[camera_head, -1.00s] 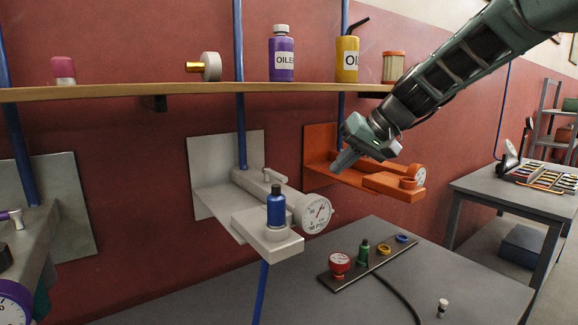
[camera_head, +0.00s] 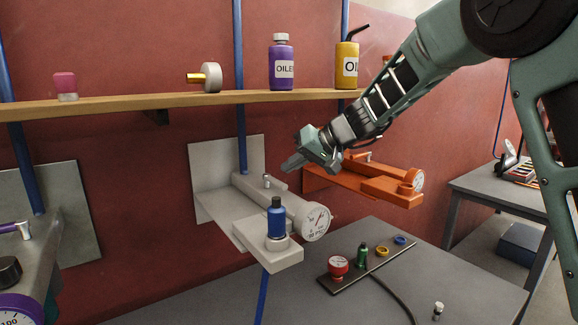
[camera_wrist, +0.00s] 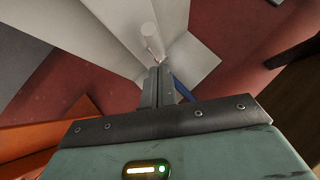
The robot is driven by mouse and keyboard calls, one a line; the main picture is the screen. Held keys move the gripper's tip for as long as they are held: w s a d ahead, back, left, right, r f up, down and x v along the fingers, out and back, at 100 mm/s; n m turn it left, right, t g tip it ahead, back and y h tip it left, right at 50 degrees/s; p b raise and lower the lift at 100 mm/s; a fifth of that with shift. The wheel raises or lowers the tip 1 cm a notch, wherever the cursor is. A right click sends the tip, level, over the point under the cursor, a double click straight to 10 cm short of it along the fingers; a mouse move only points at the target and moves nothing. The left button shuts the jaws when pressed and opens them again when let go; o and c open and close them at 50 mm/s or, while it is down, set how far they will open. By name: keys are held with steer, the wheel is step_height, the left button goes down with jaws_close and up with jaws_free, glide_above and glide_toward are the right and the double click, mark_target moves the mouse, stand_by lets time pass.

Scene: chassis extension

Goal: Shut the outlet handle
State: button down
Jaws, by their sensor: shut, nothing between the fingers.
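The light grey outlet unit (camera_head: 238,213) is fixed to a wall plate, with a round gauge (camera_head: 316,222) at its front end. A small handle (camera_head: 267,181) stands on top of its pipe, beside the blue hose; whether this is the outlet handle, and how far it is turned, I cannot tell. My gripper (camera_head: 287,166) is in the air just right of and above that handle, apart from it, fingers together and empty. In the wrist view the closed fingers (camera_wrist: 158,85) point toward a pale cylindrical part (camera_wrist: 148,35) of the grey unit.
A blue bottle (camera_head: 277,217) stands on the unit's front block. An orange unit (camera_head: 350,183) is just right, below my arm. A wooden shelf (camera_head: 180,99) with bottles runs above. The grey table (camera_head: 240,300) lies below.

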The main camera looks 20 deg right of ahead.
steer(key=shift+s+a+f, duration=0.1)
steer(key=shift+a+f, duration=0.4)
steer(key=shift+f, duration=0.25)
